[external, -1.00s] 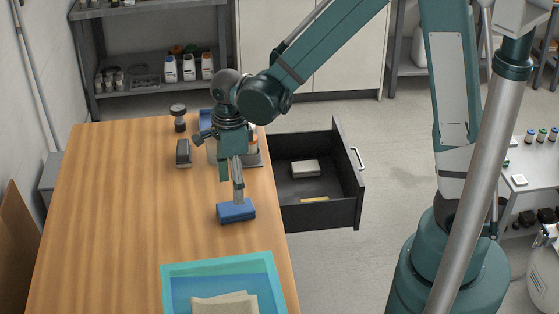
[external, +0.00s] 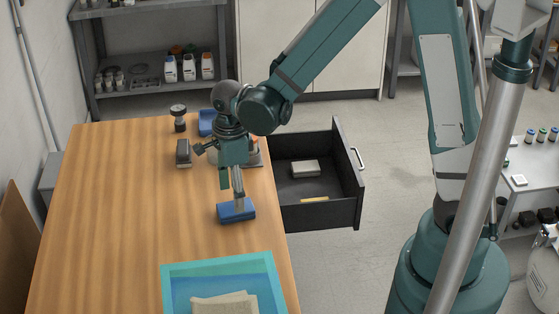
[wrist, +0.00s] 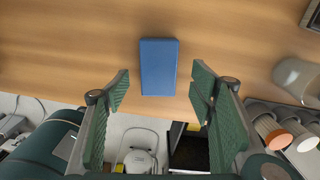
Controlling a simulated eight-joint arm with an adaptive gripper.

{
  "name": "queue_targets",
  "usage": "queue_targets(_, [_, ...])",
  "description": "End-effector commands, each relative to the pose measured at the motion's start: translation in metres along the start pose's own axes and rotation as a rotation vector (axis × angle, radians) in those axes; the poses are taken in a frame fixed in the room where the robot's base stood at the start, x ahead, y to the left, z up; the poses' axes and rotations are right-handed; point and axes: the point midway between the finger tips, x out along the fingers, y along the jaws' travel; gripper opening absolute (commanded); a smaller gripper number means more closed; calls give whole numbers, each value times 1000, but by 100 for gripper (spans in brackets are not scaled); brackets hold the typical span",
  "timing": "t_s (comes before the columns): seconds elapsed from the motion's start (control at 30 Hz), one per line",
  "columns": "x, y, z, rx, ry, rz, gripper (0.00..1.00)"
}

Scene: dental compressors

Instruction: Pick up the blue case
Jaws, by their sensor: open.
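The blue case (external: 232,213) is a small flat block on the wooden table, near its right edge. It also shows in the wrist view (wrist: 159,67), lying lengthwise just ahead of and between my fingertips. My gripper (external: 239,197) points down over the case in the external view. In the wrist view my gripper (wrist: 160,86) is open, with one green padded finger on each side and nothing held. I cannot tell whether a fingertip touches the case.
An open black drawer (external: 335,212) juts out right of the wooden table (external: 110,230). A teal-edged tray (external: 175,272) with folded cloth (external: 225,304) is at the front. A dark grey block (external: 183,154) and cups (wrist: 298,78) stand farther back. The table's left side is clear.

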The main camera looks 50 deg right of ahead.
Motion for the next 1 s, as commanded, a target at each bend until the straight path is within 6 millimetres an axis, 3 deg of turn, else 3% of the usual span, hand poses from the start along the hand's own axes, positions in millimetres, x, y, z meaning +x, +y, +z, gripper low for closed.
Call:
queue_targets(0.5, [44, 2, 1, 0, 0, 0, 55])
queue_targets(1.0, [49, 2, 1, 0, 0, 0, 55])
